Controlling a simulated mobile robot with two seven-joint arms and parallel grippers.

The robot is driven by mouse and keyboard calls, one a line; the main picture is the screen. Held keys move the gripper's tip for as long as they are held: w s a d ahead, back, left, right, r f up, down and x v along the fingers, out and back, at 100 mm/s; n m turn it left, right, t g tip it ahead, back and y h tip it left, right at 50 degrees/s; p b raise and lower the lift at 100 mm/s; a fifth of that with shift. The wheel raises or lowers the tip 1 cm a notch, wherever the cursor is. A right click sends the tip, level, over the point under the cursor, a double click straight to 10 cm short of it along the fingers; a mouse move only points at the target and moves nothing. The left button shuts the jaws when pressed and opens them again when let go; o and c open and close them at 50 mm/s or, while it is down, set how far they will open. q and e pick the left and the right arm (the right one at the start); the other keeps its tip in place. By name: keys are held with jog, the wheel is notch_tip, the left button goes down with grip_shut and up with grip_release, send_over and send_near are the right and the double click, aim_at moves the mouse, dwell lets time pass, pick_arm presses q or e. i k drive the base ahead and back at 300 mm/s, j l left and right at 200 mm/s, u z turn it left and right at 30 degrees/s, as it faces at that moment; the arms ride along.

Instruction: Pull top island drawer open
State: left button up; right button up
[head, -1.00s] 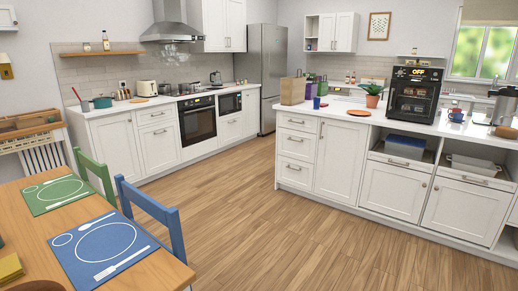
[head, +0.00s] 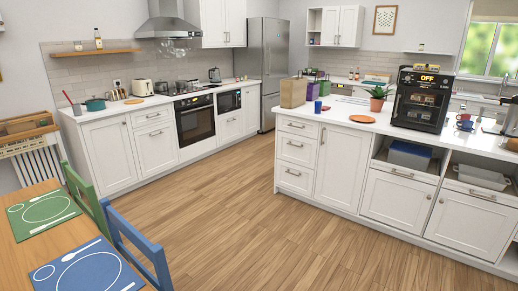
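The white island (head: 338,165) stands at the right of the head view. Its left end has a stack of three drawers. The top island drawer (head: 297,126) is shut, flush with the front, with a horizontal metal handle. The middle drawer (head: 295,150) and bottom drawer (head: 293,176) below it are shut too. Neither of my grippers shows in the view, and the island is some distance away across the floor.
Wooden floor (head: 225,210) is clear between me and the island. A dining table (head: 30,250) with a green chair (head: 88,205) and a blue chair (head: 140,250) stands at lower left. Paper bag (head: 293,93), plant (head: 377,97) and black oven-like appliance (head: 420,100) stand on the island top.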

aim_at(307, 121)
jog(key=i+l+z, duration=0.3)
jog(key=i, duration=0.5)
jog(key=i+z, duration=0.35)
jog(key=i, duration=2)
jog(key=i+u, duration=0.1)
jog(key=i, duration=0.45)
jog(key=i+l+u, duration=0.1)
jog(key=i, duration=0.4)
jog(key=i+l+u, duration=0.15)
jog(key=i, duration=0.35)
